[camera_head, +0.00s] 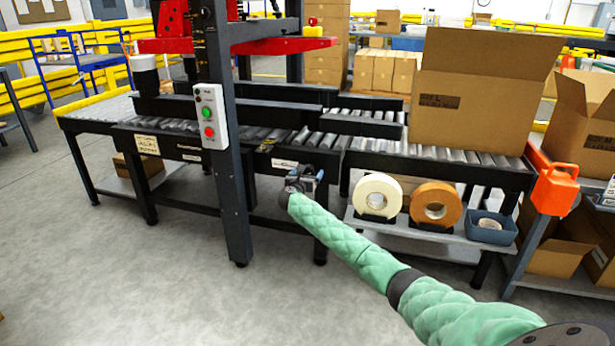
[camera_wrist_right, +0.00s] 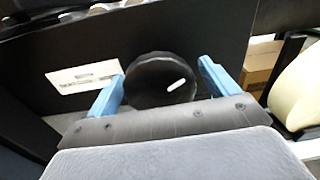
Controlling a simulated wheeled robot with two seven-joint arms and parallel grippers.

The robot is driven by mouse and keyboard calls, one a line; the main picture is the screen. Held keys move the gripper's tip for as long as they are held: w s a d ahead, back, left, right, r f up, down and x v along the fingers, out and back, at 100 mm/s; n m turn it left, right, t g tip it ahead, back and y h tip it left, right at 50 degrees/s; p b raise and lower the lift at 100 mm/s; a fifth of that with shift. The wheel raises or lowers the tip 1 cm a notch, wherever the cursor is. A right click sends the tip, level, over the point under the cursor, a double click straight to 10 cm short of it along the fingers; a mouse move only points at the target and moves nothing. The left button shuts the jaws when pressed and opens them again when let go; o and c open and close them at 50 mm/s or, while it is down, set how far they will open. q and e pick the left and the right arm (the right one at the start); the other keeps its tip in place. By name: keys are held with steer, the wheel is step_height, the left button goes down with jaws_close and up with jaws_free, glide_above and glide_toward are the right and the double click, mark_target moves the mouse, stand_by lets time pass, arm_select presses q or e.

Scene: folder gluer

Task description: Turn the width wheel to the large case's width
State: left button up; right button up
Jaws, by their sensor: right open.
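The width wheel (camera_wrist_right: 161,80) is a round black knob with a short white mark, on the black side rail of the machine in the right wrist view. The mark points up and to the right. My right gripper (camera_wrist_right: 160,88) is open, with one blue finger on each side of the wheel. I cannot tell whether the fingers touch it. In the head view my right gripper (camera_head: 306,178) is at the front rail, and it hides the wheel. A large open cardboard case (camera_head: 480,92) stands on the rollers at the right. My left gripper is not in view.
A white label plate (camera_wrist_right: 84,76) is left of the wheel. A dark machine post (camera_head: 229,140) with a button box (camera_head: 211,117) stands left of my arm. Tape rolls (camera_head: 377,197) and a blue bin (camera_head: 490,228) sit on a shelf at right. The floor in front is clear.

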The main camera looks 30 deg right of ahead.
steer(key=shift+w+d, duration=0.2)
steer(key=c, duration=1)
